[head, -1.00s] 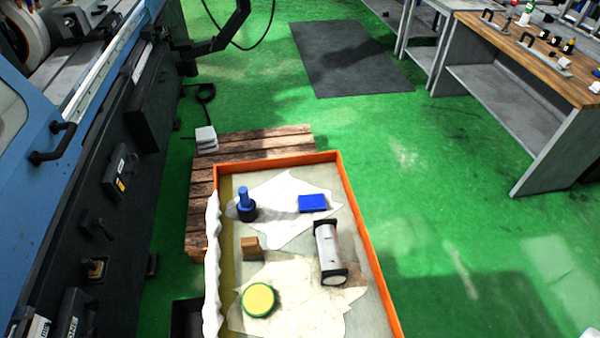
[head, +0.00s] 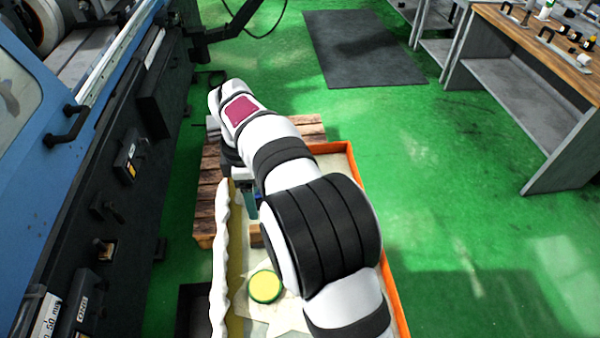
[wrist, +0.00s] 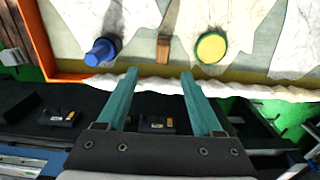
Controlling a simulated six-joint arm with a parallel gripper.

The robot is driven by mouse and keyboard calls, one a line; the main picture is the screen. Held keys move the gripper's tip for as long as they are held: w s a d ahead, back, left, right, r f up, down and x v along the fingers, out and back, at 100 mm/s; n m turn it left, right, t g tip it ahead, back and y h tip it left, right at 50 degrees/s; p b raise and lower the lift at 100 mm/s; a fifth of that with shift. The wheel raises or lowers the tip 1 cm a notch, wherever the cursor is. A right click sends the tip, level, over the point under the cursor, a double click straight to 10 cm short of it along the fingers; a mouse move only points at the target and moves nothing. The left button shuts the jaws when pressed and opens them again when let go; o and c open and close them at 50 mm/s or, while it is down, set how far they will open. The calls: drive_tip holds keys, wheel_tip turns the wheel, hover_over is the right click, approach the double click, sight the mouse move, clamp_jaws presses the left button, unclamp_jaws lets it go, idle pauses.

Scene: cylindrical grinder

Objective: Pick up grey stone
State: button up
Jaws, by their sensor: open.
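My gripper (wrist: 158,76) is open and empty, its two teal fingers spread apart. In the head view my gripper (head: 250,198) is partly hidden by my arm, above the tray's left side. A pale grey blocky thing (wrist: 12,57) shows at the left of the wrist view, outside the tray and well left of my fingers. I cannot tell surely whether it is the grey stone. In the head view it is mostly hidden behind my arm. I see no other clear grey stone.
The orange-rimmed tray (wrist: 38,42) holds a blue knobbed piece (wrist: 102,50), a brown block (wrist: 163,48) and a yellow-green disc (wrist: 211,48). A wooden pallet (head: 206,200) lies under the tray. The blue grinder (head: 30,60) stands on the left.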

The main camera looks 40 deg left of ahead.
sight(259, 235)
drive_tip(key=f, duration=1.5)
drive_tip(key=shift+s+d+f, duration=0.1)
drive_tip(key=shift+s+f, duration=0.15)
drive_tip(key=shift+s, duration=0.05)
clamp_jaws()
